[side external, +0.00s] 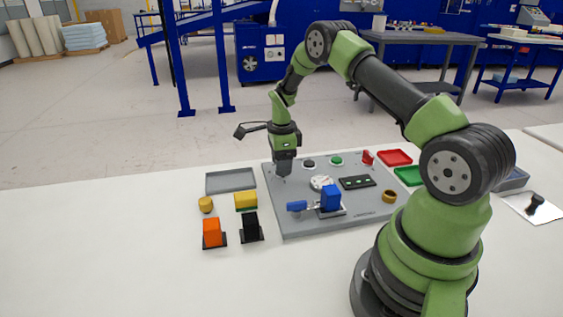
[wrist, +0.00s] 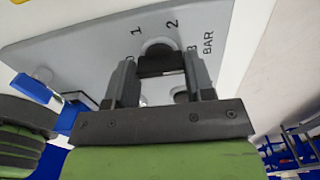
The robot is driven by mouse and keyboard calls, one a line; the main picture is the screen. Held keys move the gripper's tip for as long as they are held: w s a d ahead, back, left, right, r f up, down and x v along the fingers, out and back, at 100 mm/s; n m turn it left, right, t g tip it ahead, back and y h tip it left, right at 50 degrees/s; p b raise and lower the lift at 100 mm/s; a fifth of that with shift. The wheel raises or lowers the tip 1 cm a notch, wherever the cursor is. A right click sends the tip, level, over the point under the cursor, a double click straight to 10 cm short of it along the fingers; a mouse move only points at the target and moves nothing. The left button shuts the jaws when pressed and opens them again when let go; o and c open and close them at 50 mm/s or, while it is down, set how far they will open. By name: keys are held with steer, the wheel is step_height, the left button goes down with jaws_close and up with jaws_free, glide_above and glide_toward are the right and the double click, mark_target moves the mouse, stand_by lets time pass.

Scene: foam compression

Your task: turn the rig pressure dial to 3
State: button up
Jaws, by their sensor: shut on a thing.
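The rig pressure dial (wrist: 158,64) is a dark knob on the grey panel (wrist: 80,35), with the printed marks 1, 2, 3 and BAR around it in the wrist view. My gripper (wrist: 160,72) is shut on the knob, one finger on each side. In the side view, my gripper (side external: 283,171) points straight down at the panel's far left corner and hides the dial. I cannot tell which mark the dial points to.
On the panel (side external: 300,222) stand a blue clamp (side external: 331,197), a white disc (side external: 321,183), a green button (side external: 336,160) and a red switch (side external: 368,157). Foam blocks in orange (side external: 212,232), black (side external: 251,226) and yellow (side external: 246,200) stand left. A grey tray (side external: 231,180) lies behind them.

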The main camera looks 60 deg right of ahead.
steer(key=o, duration=0.9)
steer(key=shift+r, duration=0.1)
step_height(320, 180, up, 10)
steer(key=shift+f, duration=0.1)
steer(key=s+a+r+n+t, duration=0.2)
steer(key=s+a+r+n, duration=0.1)
steer(key=a+r+n, duration=0.4)
steer(key=s+a+r+n+t, duration=0.2)
steer(key=s+a+r+n, duration=0.3)
steer(key=r, duration=0.4)
steer(key=s+a+n+t, duration=0.1)
steer(key=s+a+n, duration=0.2)
steer(key=s, duration=0.1)
steer(key=s+a+r+n+t+y, duration=0.1)
steer(key=s+a+n, duration=0.1)
steer(key=s+n, duration=0.2)
steer(key=s+a+n+t+y, duration=0.1)
steer(key=s+a+n, duration=0.2)
steer(key=s+n, duration=0.1)
steer(key=shift+s+a+r, duration=0.35)
steer(key=shift+s+r, duration=0.05)
